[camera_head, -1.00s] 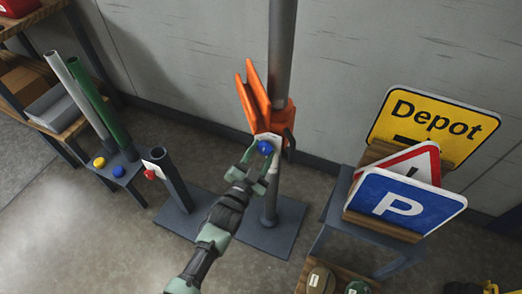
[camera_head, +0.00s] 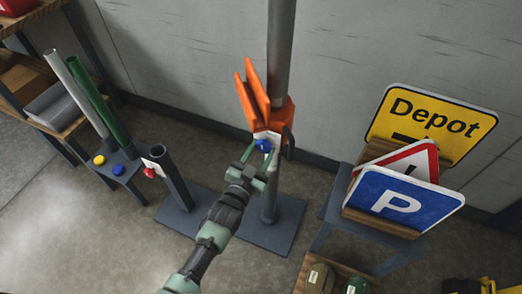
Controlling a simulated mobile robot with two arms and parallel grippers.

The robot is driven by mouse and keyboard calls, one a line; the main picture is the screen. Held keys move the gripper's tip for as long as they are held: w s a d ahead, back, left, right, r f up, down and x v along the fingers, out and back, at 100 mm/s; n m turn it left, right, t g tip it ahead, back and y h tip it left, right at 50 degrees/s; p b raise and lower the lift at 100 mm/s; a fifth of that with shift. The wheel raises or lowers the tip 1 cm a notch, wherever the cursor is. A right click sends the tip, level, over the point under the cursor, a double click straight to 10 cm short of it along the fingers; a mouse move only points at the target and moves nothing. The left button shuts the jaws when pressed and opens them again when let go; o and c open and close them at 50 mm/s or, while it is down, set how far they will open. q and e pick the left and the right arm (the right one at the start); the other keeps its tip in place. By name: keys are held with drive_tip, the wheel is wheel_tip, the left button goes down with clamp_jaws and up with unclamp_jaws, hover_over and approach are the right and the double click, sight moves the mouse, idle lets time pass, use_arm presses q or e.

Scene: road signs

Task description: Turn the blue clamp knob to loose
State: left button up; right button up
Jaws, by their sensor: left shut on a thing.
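The blue clamp knob (camera_head: 263,145) sits on the white plate at the front of the orange clamp (camera_head: 262,106). The clamp is fixed around the grey upright post (camera_head: 281,45). My left gripper (camera_head: 261,153) reaches up from below, with its two fingers on either side of the knob. It is shut on the knob, and the fingertips hide part of it. Any marks on the plate are too small to read. My right gripper is not in view.
A rack at the right holds a yellow Depot sign (camera_head: 429,126), a red-edged triangle sign (camera_head: 408,160) and a blue P sign (camera_head: 402,201). Shelves stand at the far left.

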use_arm(q)
drive_tip(key=o, duration=1.4)
drive_tip(key=v, duration=0.7)
drive_tip(key=shift+s+a, duration=0.15)
drive_tip(key=shift+s, duration=0.25)
